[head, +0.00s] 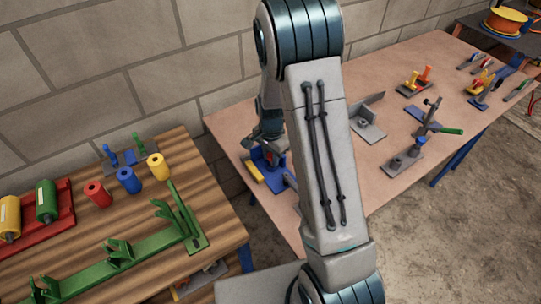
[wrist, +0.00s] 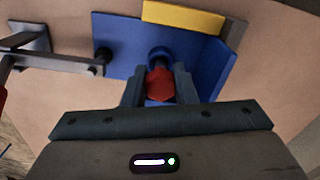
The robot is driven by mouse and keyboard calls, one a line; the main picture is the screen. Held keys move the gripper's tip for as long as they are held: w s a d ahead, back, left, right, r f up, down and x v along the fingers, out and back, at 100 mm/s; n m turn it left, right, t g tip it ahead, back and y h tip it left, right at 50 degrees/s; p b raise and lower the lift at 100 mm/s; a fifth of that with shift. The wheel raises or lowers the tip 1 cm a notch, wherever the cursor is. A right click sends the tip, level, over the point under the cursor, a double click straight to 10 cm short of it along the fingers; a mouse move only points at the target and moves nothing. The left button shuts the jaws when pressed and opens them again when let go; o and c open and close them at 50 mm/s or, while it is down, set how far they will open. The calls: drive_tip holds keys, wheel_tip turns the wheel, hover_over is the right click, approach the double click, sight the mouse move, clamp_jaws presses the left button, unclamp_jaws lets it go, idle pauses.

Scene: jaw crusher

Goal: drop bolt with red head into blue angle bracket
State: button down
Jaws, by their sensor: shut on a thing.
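The bolt with the red head (wrist: 160,85) is between the two fingers of my gripper (wrist: 160,88) in the wrist view. My gripper is shut on it. The blue angle bracket (wrist: 120,40) lies right under and beyond the fingers, with a raised wall on its right side. The bolt overlaps the bracket in the picture; whether its shank is in a hole cannot be told. In the head view my gripper (head: 268,145) is low over the blue bracket (head: 268,160), partly hidden by my arm.
A yellow block (wrist: 185,16) lies against the bracket. A grey metal part (wrist: 60,62) is at the left in the wrist view. In the head view, the wooden table (head: 150,215) at left holds rollers and a green frame. Clamps and tools stand on the right of the pinkish bench (head: 400,75).

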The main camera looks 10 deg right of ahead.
drive_tip(key=shift+f+b, duration=0.6)
drive_tip(key=shift+f, duration=0.25)
drive_tip(key=c, duration=1.1)
unclamp_jaws()
wheel_tip(320, 180, up, 14)
drive_tip(key=shift+f, duration=0.1)
drive_tip(key=s+r+n+t, duration=0.1)
drive_tip(key=s+r+n, duration=0.2)
drive_tip(key=s, duration=0.4)
drive_tip(key=s+r+n+t, duration=0.1)
drive_tip(key=s+r+n, duration=0.2)
drive_tip(key=s, duration=0.3)
drive_tip(key=s+r+n+t, duration=0.1)
drive_tip(key=s+r+n, duration=0.2)
drive_tip(key=s+n, duration=0.2)
drive_tip(key=shift+s+r, duration=0.15)
drive_tip(key=shift+s, duration=1.15)
